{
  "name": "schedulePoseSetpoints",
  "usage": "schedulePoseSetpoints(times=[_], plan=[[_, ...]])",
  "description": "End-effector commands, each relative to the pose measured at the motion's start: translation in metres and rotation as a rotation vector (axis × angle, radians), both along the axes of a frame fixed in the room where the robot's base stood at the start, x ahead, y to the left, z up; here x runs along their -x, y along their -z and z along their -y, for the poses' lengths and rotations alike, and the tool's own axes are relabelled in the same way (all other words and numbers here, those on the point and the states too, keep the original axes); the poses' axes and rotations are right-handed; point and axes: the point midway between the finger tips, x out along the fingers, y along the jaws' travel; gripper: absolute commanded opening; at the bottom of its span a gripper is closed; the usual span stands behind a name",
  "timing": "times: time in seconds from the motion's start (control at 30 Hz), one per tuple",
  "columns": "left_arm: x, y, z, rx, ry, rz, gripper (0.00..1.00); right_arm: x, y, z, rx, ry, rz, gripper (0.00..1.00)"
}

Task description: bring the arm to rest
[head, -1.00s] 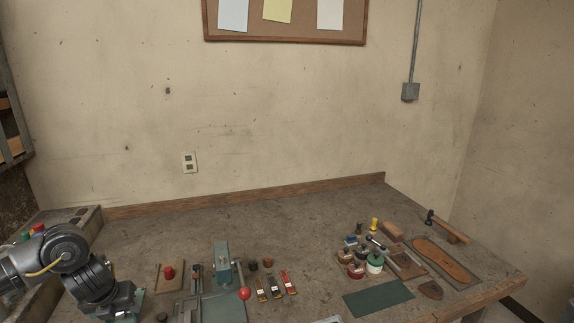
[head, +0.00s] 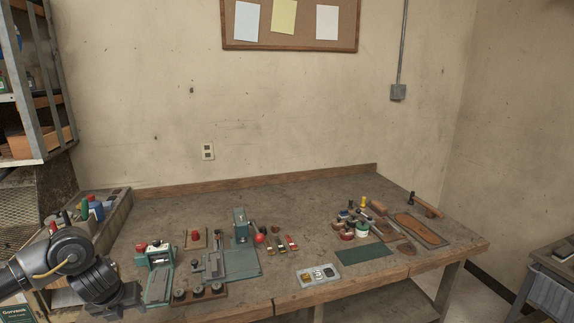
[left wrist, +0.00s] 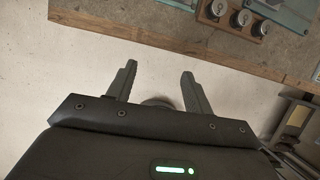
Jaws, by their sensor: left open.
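My left arm (head: 75,262) comes in from the lower left of the head view, in front of the bench's left end. In the left wrist view my left gripper (left wrist: 158,82) is open, with its two fingers apart and nothing between them. It hangs over the pale floor, just off the front edge of the wooden bench (left wrist: 180,57). In the head view the fingers are hard to make out. My right gripper is in neither view.
The bench (head: 330,210) carries a green-grey machine (head: 241,222), a block with several round dark knobs (head: 199,292), a grey tray (head: 317,275), a green mat (head: 363,254) and a leather sole (head: 417,228). Shelving (head: 40,80) stands at the left. Floor in front of the bench is clear.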

Motion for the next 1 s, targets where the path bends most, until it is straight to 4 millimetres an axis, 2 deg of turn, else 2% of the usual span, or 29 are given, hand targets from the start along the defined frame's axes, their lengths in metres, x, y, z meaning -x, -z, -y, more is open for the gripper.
schedulePoseSetpoints(times=[0.13,0.27,0.47,0.57,0.67,0.77,0.8,0.87,0.9,1.0], plan=[[-0.008,0.019,0.020,0.073,-0.038,-0.002,0.51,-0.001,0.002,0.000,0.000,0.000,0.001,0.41],[-0.014,0.039,0.038,0.152,-0.088,-0.006,0.51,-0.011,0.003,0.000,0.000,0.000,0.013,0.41],[-0.023,0.088,0.078,0.335,-0.226,-0.022,0.51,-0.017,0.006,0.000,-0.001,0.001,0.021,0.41],[-0.027,0.122,0.104,0.455,-0.333,-0.039,0.51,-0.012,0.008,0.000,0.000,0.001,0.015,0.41],[-0.025,0.171,0.134,0.607,-0.497,-0.069,0.51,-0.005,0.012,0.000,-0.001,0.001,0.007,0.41],[-0.012,0.239,0.161,0.779,-0.747,-0.110,0.51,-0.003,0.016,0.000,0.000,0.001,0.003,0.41],[-0.003,0.267,0.169,0.838,-0.861,-0.125,0.51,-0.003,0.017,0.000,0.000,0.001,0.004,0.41],[0.015,0.308,0.175,0.908,-1.030,-0.141,0.51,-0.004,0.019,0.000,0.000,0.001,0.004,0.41],[0.030,0.335,0.177,0.942,-1.138,-0.150,0.51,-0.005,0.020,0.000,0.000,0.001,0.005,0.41],[0.075,0.396,0.177,0.991,-1.392,-0.161,0.51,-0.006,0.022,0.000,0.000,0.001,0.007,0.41]])
